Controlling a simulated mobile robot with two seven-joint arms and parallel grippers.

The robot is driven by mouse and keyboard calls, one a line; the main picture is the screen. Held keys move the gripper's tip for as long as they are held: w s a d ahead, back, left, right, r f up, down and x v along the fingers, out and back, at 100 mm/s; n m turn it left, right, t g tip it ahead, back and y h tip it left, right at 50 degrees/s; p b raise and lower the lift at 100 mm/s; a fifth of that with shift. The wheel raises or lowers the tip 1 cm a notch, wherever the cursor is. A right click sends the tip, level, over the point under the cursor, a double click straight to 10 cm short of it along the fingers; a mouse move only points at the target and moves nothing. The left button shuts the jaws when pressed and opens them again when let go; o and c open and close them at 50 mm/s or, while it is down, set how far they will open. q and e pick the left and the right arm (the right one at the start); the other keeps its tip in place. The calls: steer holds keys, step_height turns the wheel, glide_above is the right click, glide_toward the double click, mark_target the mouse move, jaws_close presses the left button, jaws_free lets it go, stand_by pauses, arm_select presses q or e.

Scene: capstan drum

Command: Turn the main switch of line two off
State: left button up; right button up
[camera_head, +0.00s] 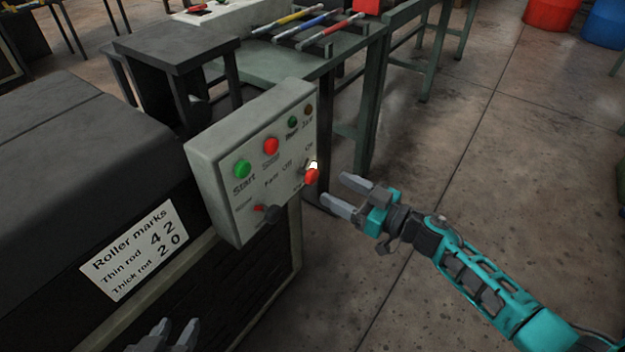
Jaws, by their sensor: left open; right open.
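A pale grey control box (225,205) stands at the corner of the dark machine. Its face carries a green Start button (242,168), a red button (271,146) beside it and two small lamps above. A red switch handle (312,177) with a white part sits at the face's right edge, near small On and Off lettering; its exact setting is hard to read. A dark knob (272,214) with a red part is lower down. My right gripper (332,188) is open and empty, just right of the red handle, apart from it. My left gripper (179,323) is open at the bottom edge, partly cut off.
A white sign (135,250) about roller marks is on the machine's front (190,285). Behind the box is a green bench (270,62) with coloured rods. A dark stand (175,45) is at its left. Red and blue bins are far right. The floor at right is clear.

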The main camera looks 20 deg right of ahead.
mark_target(315, 178)
steer(key=b+x, duration=0.1)
steer(key=x, duration=0.5)
steer(key=shift+w+a, duration=0.1)
steer(key=shift+w, duration=0.05)
steer(key=shift+w+a, duration=0.35)
steer(key=shift+w, duration=0.1)
steer(key=shift+c, duration=0.3)
steer(key=c, duration=1)
steer(key=shift+o, duration=0.2)
